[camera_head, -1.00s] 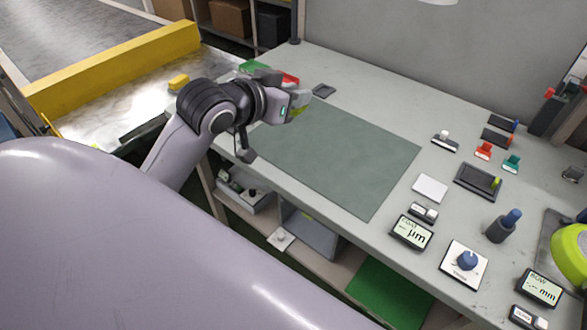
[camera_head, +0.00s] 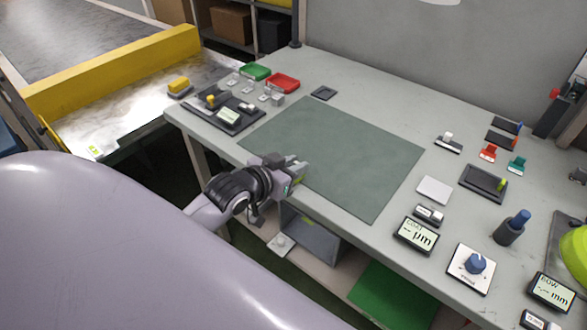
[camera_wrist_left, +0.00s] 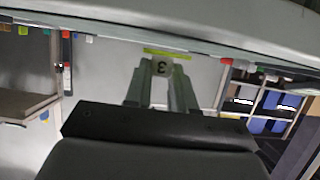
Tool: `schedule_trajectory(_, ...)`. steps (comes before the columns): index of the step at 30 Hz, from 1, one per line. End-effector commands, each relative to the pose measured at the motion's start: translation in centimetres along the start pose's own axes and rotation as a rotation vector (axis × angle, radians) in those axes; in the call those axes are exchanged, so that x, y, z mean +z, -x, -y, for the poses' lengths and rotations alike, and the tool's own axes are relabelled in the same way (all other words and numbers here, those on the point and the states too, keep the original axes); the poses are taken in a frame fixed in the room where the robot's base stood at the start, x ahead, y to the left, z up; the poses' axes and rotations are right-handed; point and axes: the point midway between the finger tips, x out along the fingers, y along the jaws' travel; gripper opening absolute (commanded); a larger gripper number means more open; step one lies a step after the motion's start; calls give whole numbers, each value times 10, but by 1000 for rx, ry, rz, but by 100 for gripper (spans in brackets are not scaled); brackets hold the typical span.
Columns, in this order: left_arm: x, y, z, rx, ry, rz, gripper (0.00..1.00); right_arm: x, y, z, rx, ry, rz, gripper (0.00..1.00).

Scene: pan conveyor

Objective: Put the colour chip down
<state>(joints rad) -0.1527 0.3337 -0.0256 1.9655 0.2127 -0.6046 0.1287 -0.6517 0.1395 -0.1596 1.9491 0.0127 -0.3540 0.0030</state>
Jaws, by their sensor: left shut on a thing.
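My left gripper (camera_head: 295,172) is shut on the colour chip, at the near left edge of the grey-green mat (camera_head: 350,160). I cannot tell whether the chip touches the mat. My right gripper is not in view.
A green tray (camera_head: 256,71) and a red tray (camera_head: 283,83) stand at the back left, near a dark device (camera_head: 227,116). Gauges, a white square plate (camera_head: 435,190) and a knob box (camera_head: 472,266) line the right. The mat is bare.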

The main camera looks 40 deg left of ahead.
Motion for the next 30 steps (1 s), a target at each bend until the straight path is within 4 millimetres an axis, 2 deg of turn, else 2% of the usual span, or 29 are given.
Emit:
schedule_trajectory(2,6,-2,0,0,0,1,0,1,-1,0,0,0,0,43)
schedule_trajectory(10,6,-2,0,0,-1,-1,0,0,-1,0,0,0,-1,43)
schedule_trajectory(19,15,-6,0,0,-1,1,0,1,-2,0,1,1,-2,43)
schedule_trajectory(20,14,-6,0,0,-1,1,31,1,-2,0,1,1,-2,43)
schedule_trajectory(21,14,-6,0,0,-1,1,44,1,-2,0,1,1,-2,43)
schedule_trajectory(22,14,-6,0,0,-1,1,50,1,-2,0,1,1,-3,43)
schedule_trajectory(30,13,-5,0,0,-1,0,50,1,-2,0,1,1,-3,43)
